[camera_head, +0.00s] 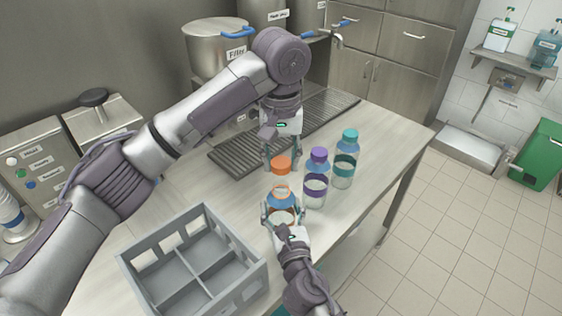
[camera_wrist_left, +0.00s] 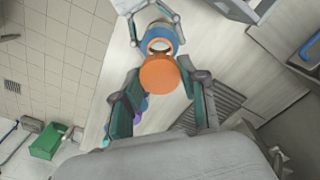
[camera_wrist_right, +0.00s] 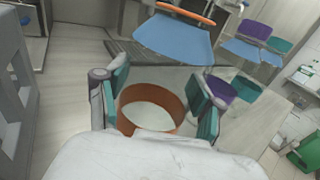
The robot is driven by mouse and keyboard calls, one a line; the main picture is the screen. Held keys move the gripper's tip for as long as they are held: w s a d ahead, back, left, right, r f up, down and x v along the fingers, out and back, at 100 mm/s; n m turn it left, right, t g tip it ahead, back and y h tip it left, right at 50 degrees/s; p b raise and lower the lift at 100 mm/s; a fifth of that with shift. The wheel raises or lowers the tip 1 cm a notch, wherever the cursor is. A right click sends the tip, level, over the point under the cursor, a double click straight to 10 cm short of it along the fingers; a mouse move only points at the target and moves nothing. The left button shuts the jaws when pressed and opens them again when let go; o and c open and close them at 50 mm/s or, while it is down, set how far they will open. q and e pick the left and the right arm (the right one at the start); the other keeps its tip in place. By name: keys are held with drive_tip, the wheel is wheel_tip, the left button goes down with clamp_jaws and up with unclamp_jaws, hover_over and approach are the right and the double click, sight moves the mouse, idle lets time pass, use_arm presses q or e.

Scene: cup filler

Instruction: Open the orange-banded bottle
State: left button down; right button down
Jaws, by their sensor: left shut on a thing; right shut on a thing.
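The orange-banded bottle (camera_head: 281,202) stands upright on the table in the head view, with a blue shoulder and an orange ring at its mouth. My right gripper (camera_head: 282,216) is shut around its body; the right wrist view shows the fingers on the orange band (camera_wrist_right: 135,104). The orange cap (camera_head: 281,164) is in my left gripper (camera_head: 282,156), above the bottle with a gap between them. In the left wrist view the cap (camera_wrist_left: 160,74) sits between the fingertips, and the bottle's pale open mouth (camera_wrist_left: 160,45) shows beyond it.
A purple-banded bottle (camera_head: 315,186) and a teal-banded bottle (camera_head: 345,165), both capped, stand close on the right. A grey divided crate (camera_head: 258,273) is at front left. A dark drain grate (camera_head: 232,158) lies behind. The table's right edge is near the bottles.

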drive_tip(key=shift+c, duration=0.4)
unclamp_jaws()
